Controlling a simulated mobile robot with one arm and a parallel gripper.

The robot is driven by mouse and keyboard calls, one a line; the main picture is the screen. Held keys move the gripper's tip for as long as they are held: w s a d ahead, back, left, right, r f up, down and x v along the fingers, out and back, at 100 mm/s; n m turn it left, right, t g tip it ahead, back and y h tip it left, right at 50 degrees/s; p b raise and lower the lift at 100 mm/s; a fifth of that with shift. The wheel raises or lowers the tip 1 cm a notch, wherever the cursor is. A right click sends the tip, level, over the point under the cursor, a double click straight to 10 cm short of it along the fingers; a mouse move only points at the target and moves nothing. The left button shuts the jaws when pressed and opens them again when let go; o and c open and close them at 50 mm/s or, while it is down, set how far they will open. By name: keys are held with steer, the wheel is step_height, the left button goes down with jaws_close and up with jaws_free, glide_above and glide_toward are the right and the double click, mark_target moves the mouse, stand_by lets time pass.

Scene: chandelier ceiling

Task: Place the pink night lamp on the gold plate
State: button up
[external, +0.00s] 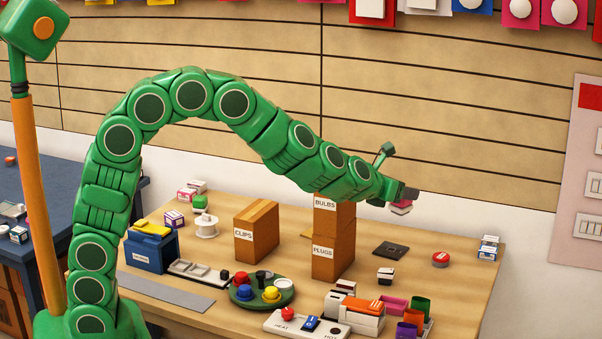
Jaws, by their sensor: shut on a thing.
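My gripper (408,194) is at the end of the green arm, high above the right part of the table, to the right of the stacked boxes. It is shut on a small pink and white thing (401,208), which looks like the pink night lamp; the jaws hide part of it. It hangs in the air, clear of the tabletop. A thin gold-coloured edge (307,236) shows beside the stacked boxes and may be the gold plate. The boxes hide most of it, so I cannot tell for sure.
The BULBS box (334,220) stands on the PLUGS box (333,258), left of my gripper. A green round tray (262,291) and several coloured cups (410,318) stand in front.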

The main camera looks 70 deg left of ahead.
steer(key=shift+w+a+r+h, duration=0.2)
steer(key=shift+a+r+h, duration=0.1)
steer(key=shift+a+r, duration=0.15)
steer(key=s+a+r+m+h, duration=0.1)
steer(key=a+r, duration=0.2)
steer(key=a, duration=1.1)
steer(key=s+a+r+m+h, duration=0.1)
steer(key=a+r, duration=0.3)
steer(key=a, duration=0.9)
steer(key=s+a+r+m+h, duration=0.1)
steer(key=a+r+m+h, duration=0.15)
steer(key=a, duration=1.15)
steer(key=s+d+f+m+g+h, duration=0.2)
steer(key=s+f+m+h, duration=0.3)
steer(key=f, duration=0.7)
steer(key=s+d+f+m+g+h, duration=0.15)
steer(key=s+f+m+h, duration=0.35)
steer(key=f, duration=0.6)
steer(key=shift+n+y, duration=0.45)
steer(key=shift+n, duration=0.3)
steer(key=shift+w+a+f, duration=1.05)
steer(key=shift+w+f, duration=0.6)
steer(key=shift+w, duration=0.05)
steer(key=shift+w+a+f, duration=1.05)
steer(key=shift+w+f, duration=0.6)
steer(key=shift+w+a+f, duration=1.05)
steer(key=shift+w+f, duration=0.6)
steer(key=shift+w, duration=0.05)
